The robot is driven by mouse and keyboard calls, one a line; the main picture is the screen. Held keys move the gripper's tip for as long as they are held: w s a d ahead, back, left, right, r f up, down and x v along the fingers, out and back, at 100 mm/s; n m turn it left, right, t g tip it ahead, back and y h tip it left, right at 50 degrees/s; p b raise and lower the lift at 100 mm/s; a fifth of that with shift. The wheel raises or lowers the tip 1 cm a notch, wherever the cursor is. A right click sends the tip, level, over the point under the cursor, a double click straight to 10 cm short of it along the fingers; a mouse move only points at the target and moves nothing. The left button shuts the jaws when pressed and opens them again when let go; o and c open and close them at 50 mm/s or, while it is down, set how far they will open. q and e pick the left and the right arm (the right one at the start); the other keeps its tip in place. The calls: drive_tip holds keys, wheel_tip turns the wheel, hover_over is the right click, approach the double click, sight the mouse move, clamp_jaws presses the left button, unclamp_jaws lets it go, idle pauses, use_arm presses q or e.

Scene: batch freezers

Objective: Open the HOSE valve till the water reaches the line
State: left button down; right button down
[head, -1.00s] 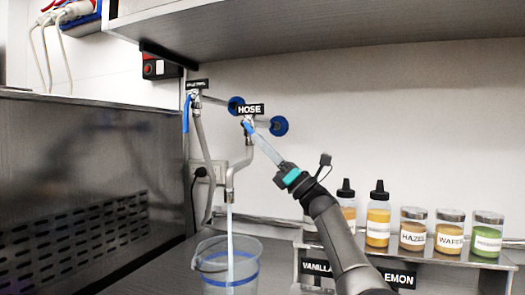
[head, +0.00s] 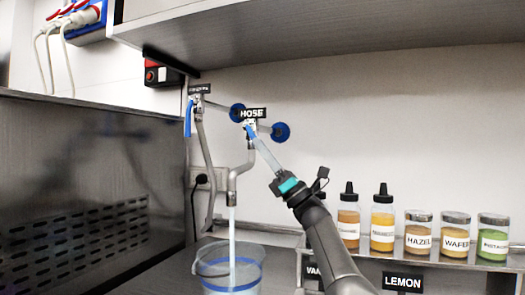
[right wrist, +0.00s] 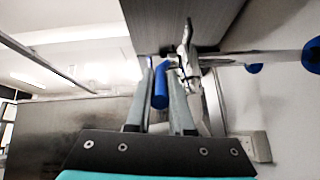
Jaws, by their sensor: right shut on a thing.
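The HOSE valve sits under its black HOSE label (head: 252,113) on the wall, with a blue lever (head: 249,130). My right gripper (head: 254,137) is shut on this lever; in the right wrist view the blue lever (right wrist: 160,86) lies between the two fingers. A stream of water (head: 232,222) falls from the curved spout (head: 233,182) into a clear bucket (head: 205,258) below. A blue line (head: 252,279) runs around the bucket. The water's surface against the line is hard to make out. My left gripper is out of view.
A second tap with a blue lever (head: 188,118) is on the left, its label blurred. Bottles (head: 383,222) and labelled jars (head: 418,236) stand on a ledge at right. A metal shelf (head: 320,30) overhangs above, and a steel cabinet (head: 85,150) stands at left.

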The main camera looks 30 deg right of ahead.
drive_tip(key=c, duration=0.8)
unclamp_jaws()
